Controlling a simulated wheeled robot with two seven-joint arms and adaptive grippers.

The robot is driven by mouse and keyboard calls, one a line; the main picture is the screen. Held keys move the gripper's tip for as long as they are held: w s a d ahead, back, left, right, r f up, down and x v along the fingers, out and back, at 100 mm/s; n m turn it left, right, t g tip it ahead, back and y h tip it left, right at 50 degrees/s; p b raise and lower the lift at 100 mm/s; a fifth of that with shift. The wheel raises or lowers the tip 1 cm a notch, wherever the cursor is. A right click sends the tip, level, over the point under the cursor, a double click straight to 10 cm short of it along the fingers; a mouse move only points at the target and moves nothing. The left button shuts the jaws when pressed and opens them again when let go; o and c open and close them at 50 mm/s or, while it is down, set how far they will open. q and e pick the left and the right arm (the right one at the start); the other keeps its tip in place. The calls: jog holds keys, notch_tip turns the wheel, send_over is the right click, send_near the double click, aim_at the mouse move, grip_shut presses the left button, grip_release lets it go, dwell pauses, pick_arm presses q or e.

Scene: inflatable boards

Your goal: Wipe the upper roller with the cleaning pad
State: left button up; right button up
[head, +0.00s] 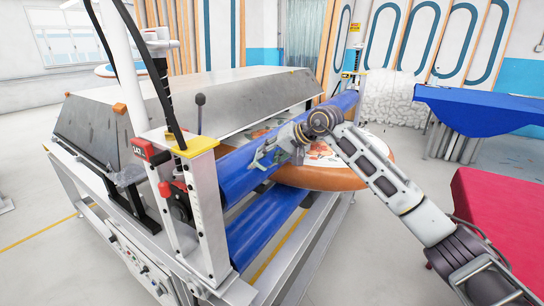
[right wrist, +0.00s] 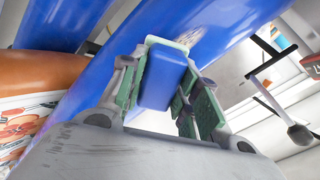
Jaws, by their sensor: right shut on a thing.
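The upper roller (head: 236,178) is a long blue cylinder running from the machine's near post toward the back right; it fills much of the right wrist view (right wrist: 215,25). My right gripper (head: 266,157) is at the roller's near half. In the right wrist view its green-lined fingers (right wrist: 160,90) are shut on the cleaning pad (right wrist: 165,76), a blue block with a pale edge. The pad is at the roller's surface; I cannot tell whether they touch. The pad is hard to make out in the head view. My left gripper is not in view.
A lower blue roller (head: 262,226) runs below. An orange-rimmed board (head: 350,176) sticks out beside my right gripper. The near post (head: 207,205) and a black lever (head: 200,112) stand left of it. A red-covered table (head: 505,215) is at right.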

aim_at(256, 163)
jog(key=shift+s+a, duration=0.2)
jog(key=shift+s, duration=0.05)
jog(key=shift+s+a+f, duration=0.1)
jog(key=shift+s+a+b, duration=0.4)
jog(key=shift+s+a, duration=0.05)
jog(key=shift+s, duration=0.15)
jog(key=shift+s+a+b, duration=0.4)
jog(key=shift+s, duration=0.2)
jog(key=shift+s, duration=0.1)
jog(key=shift+s+a+b, duration=0.7)
jog(key=shift+s, duration=0.55)
jog(key=shift+f+b, duration=0.1)
jog(key=shift+b, duration=0.2)
